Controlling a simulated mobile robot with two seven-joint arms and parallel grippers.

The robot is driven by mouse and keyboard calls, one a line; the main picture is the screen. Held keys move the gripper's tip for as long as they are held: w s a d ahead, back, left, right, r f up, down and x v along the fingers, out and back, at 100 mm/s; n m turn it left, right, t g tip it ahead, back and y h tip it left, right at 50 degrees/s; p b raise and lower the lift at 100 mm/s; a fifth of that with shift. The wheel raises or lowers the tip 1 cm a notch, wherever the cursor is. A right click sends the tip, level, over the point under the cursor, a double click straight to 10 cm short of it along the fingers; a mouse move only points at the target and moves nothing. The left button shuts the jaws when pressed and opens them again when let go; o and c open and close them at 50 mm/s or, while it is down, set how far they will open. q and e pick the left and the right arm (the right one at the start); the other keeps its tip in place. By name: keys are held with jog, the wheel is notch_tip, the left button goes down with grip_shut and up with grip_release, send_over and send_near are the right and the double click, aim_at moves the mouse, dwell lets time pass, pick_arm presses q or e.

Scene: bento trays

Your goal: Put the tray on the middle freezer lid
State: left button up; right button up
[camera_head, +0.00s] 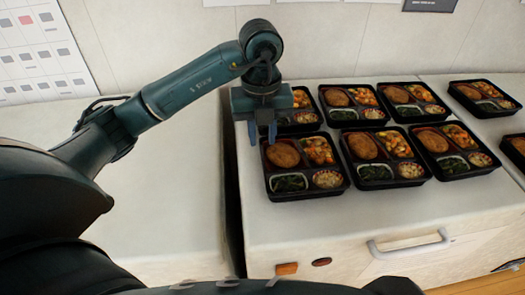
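Black bento trays with divided compartments of food stand on a white freezer top (400,212). The front-left tray (309,194) is nearest my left gripper (262,136). The gripper points down at this tray's back-left corner. Its two blue fingers are apart, one by the tray's left edge and one over or at its rim; I cannot tell whether they touch it. The gripper body partly hides a tray behind (303,128). My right gripper is not in view. I cannot tell for sure which lid is the middle one.
Several more trays stand close together to the right and behind. A bare white surface (170,200) lies to the left, across a dark narrow gap. A handle (410,243) is on the freezer front. The freezer top's front strip is clear. A wall stands behind.

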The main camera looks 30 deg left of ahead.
pick_arm(q)
notch_tip(320, 180, up, 4)
jog(key=shift+r, duration=0.2)
dwell(0.5)
